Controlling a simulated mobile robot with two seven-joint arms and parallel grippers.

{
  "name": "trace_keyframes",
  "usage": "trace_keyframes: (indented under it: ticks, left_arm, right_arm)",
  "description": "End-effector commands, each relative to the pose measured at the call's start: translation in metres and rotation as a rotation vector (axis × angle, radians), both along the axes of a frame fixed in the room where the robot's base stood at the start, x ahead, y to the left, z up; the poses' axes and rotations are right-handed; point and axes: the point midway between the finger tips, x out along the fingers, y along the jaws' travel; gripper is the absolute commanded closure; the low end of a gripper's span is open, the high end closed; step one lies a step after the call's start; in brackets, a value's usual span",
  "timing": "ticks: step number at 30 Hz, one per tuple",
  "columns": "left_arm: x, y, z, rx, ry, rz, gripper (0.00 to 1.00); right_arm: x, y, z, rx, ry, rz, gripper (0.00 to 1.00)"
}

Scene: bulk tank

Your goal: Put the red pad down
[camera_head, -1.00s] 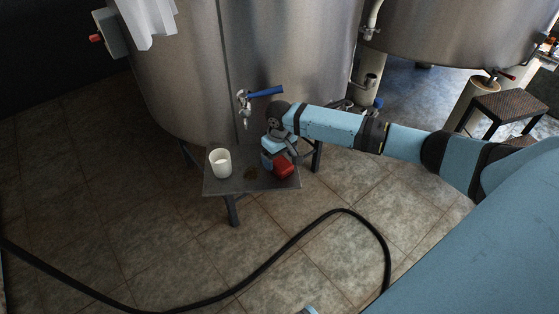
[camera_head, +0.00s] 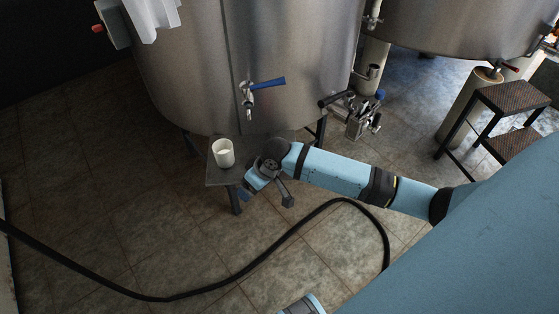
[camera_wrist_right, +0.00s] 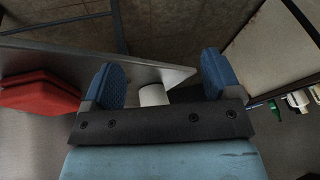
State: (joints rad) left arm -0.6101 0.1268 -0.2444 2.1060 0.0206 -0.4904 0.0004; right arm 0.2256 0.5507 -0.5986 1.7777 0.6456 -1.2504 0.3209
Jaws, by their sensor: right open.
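My right gripper (camera_head: 266,196) is open in front of the small grey table (camera_head: 222,176). In the right wrist view its two blue fingers (camera_wrist_right: 162,82) are spread with nothing held between them. The red pad (camera_wrist_right: 42,92) lies to the left of the fingers in that view, apart from them, and seems to rest on the table. In the head view my right arm hides the pad. My left gripper is not in view.
A white cup (camera_head: 223,153) stands on the table's left part. Behind it is a steel tank (camera_head: 205,75) with a blue-handled tap (camera_head: 262,85). A black hose (camera_head: 250,268) curves over the tiled floor. A step stool (camera_head: 510,97) stands at right.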

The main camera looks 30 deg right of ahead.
Motion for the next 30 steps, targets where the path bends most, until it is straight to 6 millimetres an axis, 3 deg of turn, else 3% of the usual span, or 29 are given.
trace_keyframes:
  ticks: [1,3,6,10,15,21,30]
  left_arm:
    - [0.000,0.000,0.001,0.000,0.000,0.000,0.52]
    - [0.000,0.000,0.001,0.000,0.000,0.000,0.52]
    - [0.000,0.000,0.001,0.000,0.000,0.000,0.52]
    - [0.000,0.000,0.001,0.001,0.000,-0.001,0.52]
    - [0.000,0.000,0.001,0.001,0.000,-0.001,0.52]
    - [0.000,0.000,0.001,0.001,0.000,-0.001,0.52]
    - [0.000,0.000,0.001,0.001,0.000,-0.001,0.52]
  right_arm:
    - [-0.021,0.021,-0.012,0.049,-0.043,0.011,0.17]
    - [-0.043,0.041,-0.020,0.098,-0.126,0.016,0.17]
    - [-0.075,0.061,-0.025,0.152,-0.245,0.002,0.17]
    - [-0.116,0.070,-0.023,0.175,-0.398,-0.042,0.17]
    - [-0.160,0.059,-0.014,0.132,-0.554,-0.098,0.17]
    - [-0.185,0.046,-0.006,0.076,-0.637,-0.125,0.17]
    - [-0.187,0.045,-0.005,0.070,-0.647,-0.126,0.17]
